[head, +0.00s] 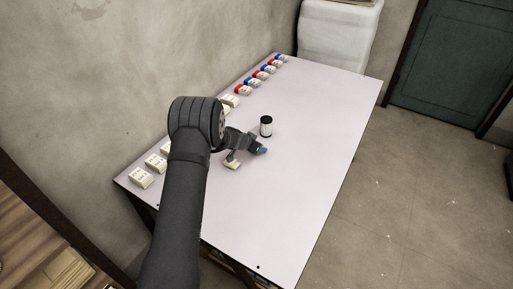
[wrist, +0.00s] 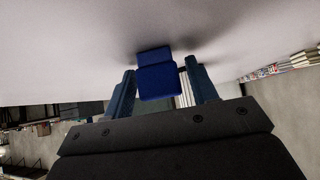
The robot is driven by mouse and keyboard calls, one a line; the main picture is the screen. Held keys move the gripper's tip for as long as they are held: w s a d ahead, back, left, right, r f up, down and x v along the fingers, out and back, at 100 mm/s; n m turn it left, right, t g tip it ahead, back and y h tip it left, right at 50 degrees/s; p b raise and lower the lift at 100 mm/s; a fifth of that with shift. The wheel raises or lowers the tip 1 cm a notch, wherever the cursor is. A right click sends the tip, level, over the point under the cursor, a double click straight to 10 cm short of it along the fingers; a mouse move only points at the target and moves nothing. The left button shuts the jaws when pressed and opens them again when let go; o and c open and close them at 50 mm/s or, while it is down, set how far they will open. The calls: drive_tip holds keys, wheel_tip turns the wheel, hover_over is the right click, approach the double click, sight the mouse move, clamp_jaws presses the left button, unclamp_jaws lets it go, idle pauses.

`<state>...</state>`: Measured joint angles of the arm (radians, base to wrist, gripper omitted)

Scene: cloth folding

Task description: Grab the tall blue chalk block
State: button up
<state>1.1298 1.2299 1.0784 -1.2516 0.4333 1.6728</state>
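A blue block (wrist: 157,75) shows in the wrist view, between the two blue fingers of my gripper (wrist: 160,88). The fingers stand apart. There is a gap between the block and the right finger, and the left finger is very close to the block's side. In the head view my gripper (head: 262,150) is low over the middle of the table, and the block cannot be told apart from the bluish fingertips.
A white can with a dark top (head: 266,127) stands just behind my gripper on the table (head: 310,150). A pale block (head: 232,164) lies beside the gripper. White boxes (head: 141,178) and red and blue boxes (head: 262,74) line the wall edge. The table's right side is clear.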

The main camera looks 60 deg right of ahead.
drive_tip(key=c, duration=0.8)
drive_tip(key=shift+o, duration=0.2)
drive_tip(key=shift+r, duration=0.15)
